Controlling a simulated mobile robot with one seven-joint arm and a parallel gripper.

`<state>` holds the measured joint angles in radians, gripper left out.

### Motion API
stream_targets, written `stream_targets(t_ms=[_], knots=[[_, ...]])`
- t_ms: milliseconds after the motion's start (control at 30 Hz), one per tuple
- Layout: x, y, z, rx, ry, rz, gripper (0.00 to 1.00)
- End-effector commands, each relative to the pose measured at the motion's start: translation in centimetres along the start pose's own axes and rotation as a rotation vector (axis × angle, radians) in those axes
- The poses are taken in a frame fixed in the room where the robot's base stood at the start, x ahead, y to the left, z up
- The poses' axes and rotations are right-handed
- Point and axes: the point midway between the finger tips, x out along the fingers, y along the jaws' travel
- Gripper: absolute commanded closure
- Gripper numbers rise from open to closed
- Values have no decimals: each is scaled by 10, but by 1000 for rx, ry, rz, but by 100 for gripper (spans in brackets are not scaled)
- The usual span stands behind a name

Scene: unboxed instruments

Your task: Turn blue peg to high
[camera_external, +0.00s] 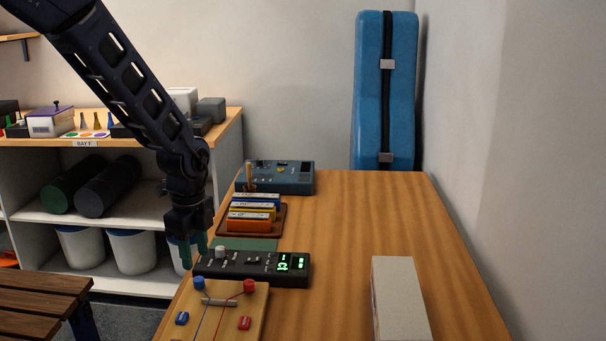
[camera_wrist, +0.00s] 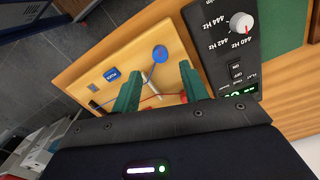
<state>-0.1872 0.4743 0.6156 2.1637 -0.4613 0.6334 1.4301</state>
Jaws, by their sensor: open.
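The blue peg (camera_external: 199,283) stands on a light wooden board (camera_external: 257,307) near the table's front left, with a blue string running from it. In the wrist view the blue peg (camera_wrist: 159,53) shows as a round blue top just beyond and between my fingertips. My gripper (camera_external: 195,254) points down with its green fingers apart and empty, above and slightly behind the peg. The wrist view also shows my gripper (camera_wrist: 159,75) open, over the board.
A black tuner (camera_external: 252,266) with a grey knob and lit green display stands just behind the board. Coloured bars on a rack (camera_external: 254,213) and a blue-grey device (camera_external: 282,177) stand farther back. A pale box (camera_external: 399,300) is at the right. The table's middle is clear.

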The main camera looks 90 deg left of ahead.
Motion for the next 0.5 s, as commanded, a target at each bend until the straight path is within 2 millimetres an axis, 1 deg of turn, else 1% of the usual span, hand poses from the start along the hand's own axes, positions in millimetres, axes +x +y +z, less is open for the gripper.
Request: stream_targets(t_ms=[33,200,400,500], knots=[[9,0,1,-3,-2,1,56],[34,0,1,-3,-2,0,56],[53,0,0,-1,-1,0,56],[58,0,0,-1,0,0,56]])
